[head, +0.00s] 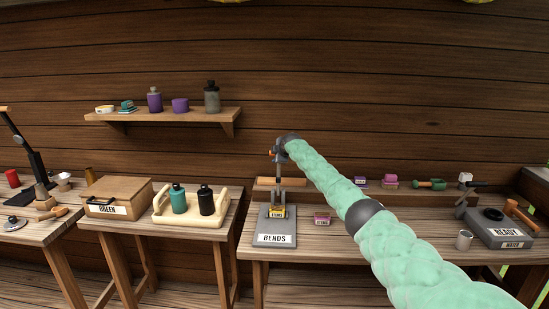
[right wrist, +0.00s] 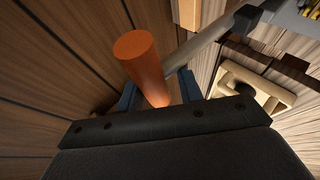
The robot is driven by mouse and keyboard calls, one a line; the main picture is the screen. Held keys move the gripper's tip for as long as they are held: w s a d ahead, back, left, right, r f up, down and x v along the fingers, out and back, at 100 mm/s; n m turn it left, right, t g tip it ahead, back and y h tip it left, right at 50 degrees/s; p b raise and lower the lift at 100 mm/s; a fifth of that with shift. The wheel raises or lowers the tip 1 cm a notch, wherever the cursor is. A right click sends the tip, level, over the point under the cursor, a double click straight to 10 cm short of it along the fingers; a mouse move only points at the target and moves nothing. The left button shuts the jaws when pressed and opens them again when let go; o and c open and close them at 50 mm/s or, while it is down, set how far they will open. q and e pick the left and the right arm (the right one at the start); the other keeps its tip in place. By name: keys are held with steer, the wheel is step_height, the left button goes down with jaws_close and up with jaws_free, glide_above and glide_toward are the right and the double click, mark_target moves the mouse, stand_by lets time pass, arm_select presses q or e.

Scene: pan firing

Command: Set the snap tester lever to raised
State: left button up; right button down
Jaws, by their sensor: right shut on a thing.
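The snap tester (head: 264,226) stands on the right-hand bench, a grey base labelled BENDS with an upright post. Its lever ends in an orange handle (right wrist: 138,58) on a grey rod (right wrist: 200,45). My right gripper (head: 279,150) is high at the top of the post, above the base. In the right wrist view its blue fingers (right wrist: 158,94) are on either side of the orange handle, shut on it. In the head view the gripper hides part of the lever, and its exact angle is hard to tell. My left gripper is not in view.
A wooden rack (head: 191,214) with two bottles stands on the bench to the left. The bench middle is partly behind my arm.

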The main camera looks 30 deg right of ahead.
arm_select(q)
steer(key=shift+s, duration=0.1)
arm_select(e)
steer(key=shift+s+d+f, duration=0.3)
steer(key=shift+d+f, duration=0.4)
steer(key=shift+f, duration=0.1)
steer(key=c, duration=1.1)
jaws_free()
steer(key=shift+d, duration=0.1)
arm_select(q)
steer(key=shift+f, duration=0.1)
arm_select(e)
steer(key=shift+s, duration=0.15)
steer(key=shift+s+r+b, duration=0.15)
steer(key=shift+r+b, duration=0.1)
steer(key=shift+b, duration=0.05)
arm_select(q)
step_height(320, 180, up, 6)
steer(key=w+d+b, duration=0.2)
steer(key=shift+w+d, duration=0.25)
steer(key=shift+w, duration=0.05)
arm_select(e)
steer(key=v, duration=0.4)
steer(key=a+v, duration=0.1)
steer(key=v, duration=0.2)
steer(key=shift+w+r, duration=0.2)
steer(key=shift+r, duration=0.25)
